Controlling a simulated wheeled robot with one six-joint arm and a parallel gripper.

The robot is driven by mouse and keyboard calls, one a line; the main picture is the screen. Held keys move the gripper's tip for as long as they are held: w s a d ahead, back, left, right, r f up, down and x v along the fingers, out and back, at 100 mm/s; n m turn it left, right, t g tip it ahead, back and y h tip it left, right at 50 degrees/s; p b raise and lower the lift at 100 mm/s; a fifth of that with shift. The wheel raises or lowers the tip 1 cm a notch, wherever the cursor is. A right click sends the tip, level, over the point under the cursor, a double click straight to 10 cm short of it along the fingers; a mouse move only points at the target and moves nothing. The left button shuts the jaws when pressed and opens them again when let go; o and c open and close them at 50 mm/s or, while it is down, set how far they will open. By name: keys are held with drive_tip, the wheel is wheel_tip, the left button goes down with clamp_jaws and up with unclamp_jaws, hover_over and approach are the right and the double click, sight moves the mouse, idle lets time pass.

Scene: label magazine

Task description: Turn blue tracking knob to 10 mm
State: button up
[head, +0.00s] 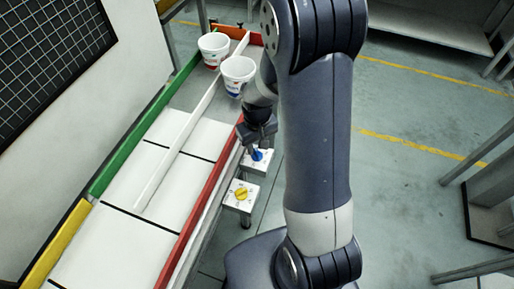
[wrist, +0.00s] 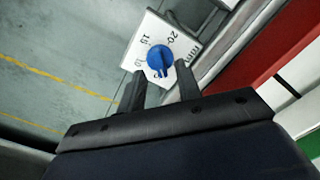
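The blue tracking knob (head: 257,155) sits on a small white dial plate beside the red rail. In the wrist view the knob (wrist: 160,60) shows at the top middle, on the plate (wrist: 187,48) marked 10, 15, 20 and mm. A narrower part of the knob points toward the bottom of the picture; its exact reading is too small to tell. My gripper (wrist: 160,68) is open, one finger on each side of the knob, with small gaps visible. In the head view my gripper (head: 257,143) is right above the knob and partly hides its plate.
A yellow knob (head: 241,193) on a similar white plate stands nearer the front. The red rail (head: 205,200) runs close alongside both. Two white cups (head: 237,74) (head: 213,47) stand in the far end of the lane. Open floor lies to the right.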

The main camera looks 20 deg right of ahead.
sight(257, 154)
drive_tip(key=shift+f, duration=1.2)
clamp_jaws()
